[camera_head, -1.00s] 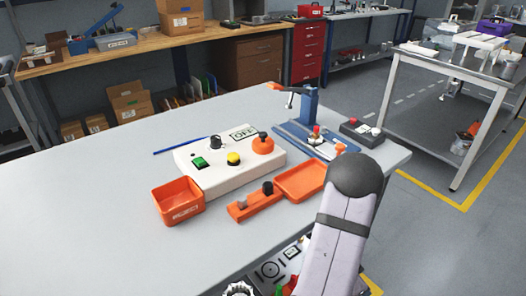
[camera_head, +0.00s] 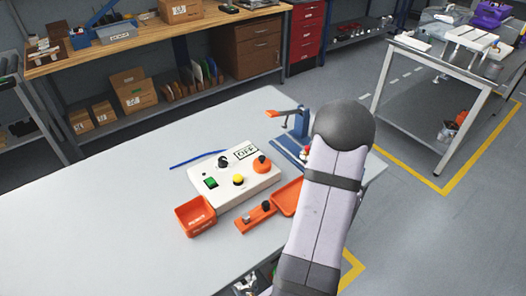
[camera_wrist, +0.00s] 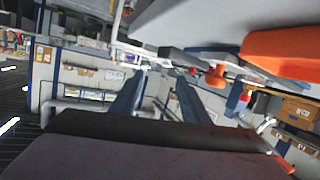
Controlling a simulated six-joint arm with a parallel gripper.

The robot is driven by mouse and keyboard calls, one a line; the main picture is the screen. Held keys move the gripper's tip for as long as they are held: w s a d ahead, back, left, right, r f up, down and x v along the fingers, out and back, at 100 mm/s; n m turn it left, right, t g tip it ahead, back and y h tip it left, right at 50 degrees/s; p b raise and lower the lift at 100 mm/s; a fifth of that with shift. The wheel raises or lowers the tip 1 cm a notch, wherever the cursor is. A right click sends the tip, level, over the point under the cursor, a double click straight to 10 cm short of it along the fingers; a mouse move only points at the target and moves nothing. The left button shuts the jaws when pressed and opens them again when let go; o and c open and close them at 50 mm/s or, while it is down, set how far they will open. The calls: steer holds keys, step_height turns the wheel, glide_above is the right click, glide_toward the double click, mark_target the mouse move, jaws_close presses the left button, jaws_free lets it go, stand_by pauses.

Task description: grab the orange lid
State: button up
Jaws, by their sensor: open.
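No part is clearly marked as the orange lid. The likeliest one is a flat, shallow orange piece (camera_head: 287,198) right of the control box in the head view, partly hidden by my arm. A large orange shape (camera_wrist: 285,50) shows close at the upper right of the wrist view; I cannot tell for sure which orange piece it is. My gripper (camera_wrist: 160,77) is open, with its two dark blue fingers apart and nothing visible between them. In the head view my gripper is hidden.
A white control box (camera_head: 234,182) has several knobs, one of them orange (camera_head: 262,164). An orange bin (camera_head: 196,216) and an orange holder (camera_head: 256,217) stand in front. A blue clamp stand (camera_head: 300,122) rises behind. The table's left side (camera_head: 100,225) is clear.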

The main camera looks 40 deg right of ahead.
steer(key=w+a+r+n+t+y+p, duration=0.25)
steer(key=w+a+r+n+t, duration=0.4)
steer(key=w, duration=0.45)
step_height(320, 180, up, 3)
steer(key=n+t+y+p, duration=0.3)
steer(key=n+y+p, duration=0.1)
steer(key=y, duration=0.2)
glide_above(263, 159)
steer(key=s+d, duration=0.3)
steer(key=shift+m+g+y, duration=0.65)
steer(key=shift+g+y, duration=0.1)
steer(key=shift+s+a+f+p, duration=0.1)
steer(key=shift+a+f+p, duration=0.75)
steer(key=shift+f, duration=0.25)
steer(key=shift+s+a+f+p, duration=0.1)
steer(key=shift+a+f+p, duration=0.55)
steer(key=shift+f+p, duration=0.4)
steer(key=shift+s+a+f+p, duration=0.1)
steer(key=shift+a+f+p, duration=0.7)
steer(key=shift+f, duration=0.4)
steer(key=shift+w+d+f+p, duration=0.1)
steer(key=shift+w+d+p, duration=0.25)
steer(key=shift+w+p, duration=0.4)
steer(key=shift+p+x, duration=0.55)
steer(key=shift+x, duration=1.25)
steer(key=shift+d+f, duration=0.1)
